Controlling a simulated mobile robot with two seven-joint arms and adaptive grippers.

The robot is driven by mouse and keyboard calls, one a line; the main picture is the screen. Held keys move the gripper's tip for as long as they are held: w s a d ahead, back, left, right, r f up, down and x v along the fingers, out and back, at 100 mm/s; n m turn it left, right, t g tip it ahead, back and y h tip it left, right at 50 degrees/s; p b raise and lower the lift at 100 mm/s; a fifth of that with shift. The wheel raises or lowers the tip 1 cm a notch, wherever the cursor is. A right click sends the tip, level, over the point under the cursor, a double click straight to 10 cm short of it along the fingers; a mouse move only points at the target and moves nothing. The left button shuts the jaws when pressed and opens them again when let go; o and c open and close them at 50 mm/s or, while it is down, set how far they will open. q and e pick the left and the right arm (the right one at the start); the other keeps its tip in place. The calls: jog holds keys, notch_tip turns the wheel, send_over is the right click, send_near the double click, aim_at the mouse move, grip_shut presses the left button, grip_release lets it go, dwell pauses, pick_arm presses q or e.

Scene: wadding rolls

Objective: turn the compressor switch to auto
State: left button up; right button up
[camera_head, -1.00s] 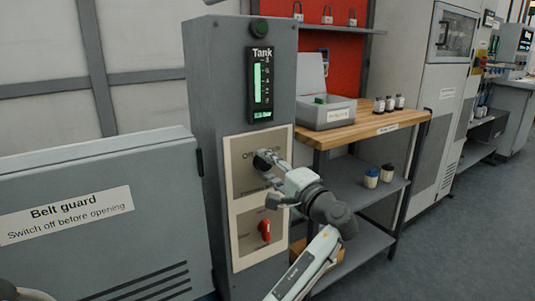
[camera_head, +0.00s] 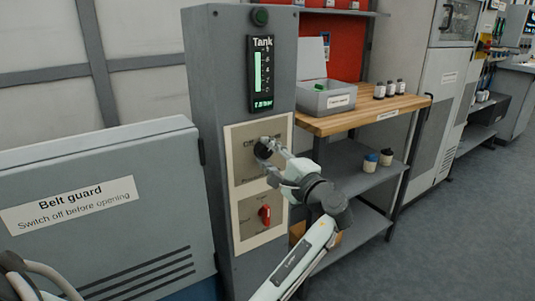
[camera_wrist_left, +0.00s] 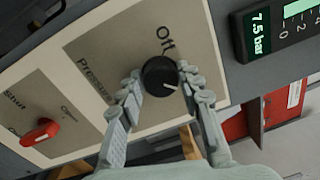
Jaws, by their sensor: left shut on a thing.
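The compressor switch is a round black knob (camera_wrist_left: 159,76) with a white pointer, on a beige plate (camera_wrist_left: 100,62) of the grey cabinet. In the wrist view its pointer aims down and right, away from the word Off above the knob. Other lettering near the knob is partly covered by the fingers. My left gripper (camera_wrist_left: 160,82) has a finger on each side of the knob and is shut on it. In the head view my left gripper (camera_head: 272,158) reaches the knob (camera_head: 263,148) from the lower right. My right gripper does not show.
A red switch (camera_head: 265,215) sits below on the same cabinet, and a tank display (camera_head: 262,78) above. A belt guard (camera_head: 100,215) stands at left. A wooden-topped bench (camera_head: 350,122) with a grey box (camera_head: 326,97) and several bottles stands close at right.

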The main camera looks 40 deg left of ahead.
pick_arm(q)
jog(key=shift+f, duration=0.1)
jog(key=o, duration=1.2)
jog(key=shift+c, duration=0.2)
jog(key=shift+d, duration=0.1)
jog(key=v, duration=0.7)
jog(key=shift+d, duration=0.2)
jog(key=shift+s, duration=0.1)
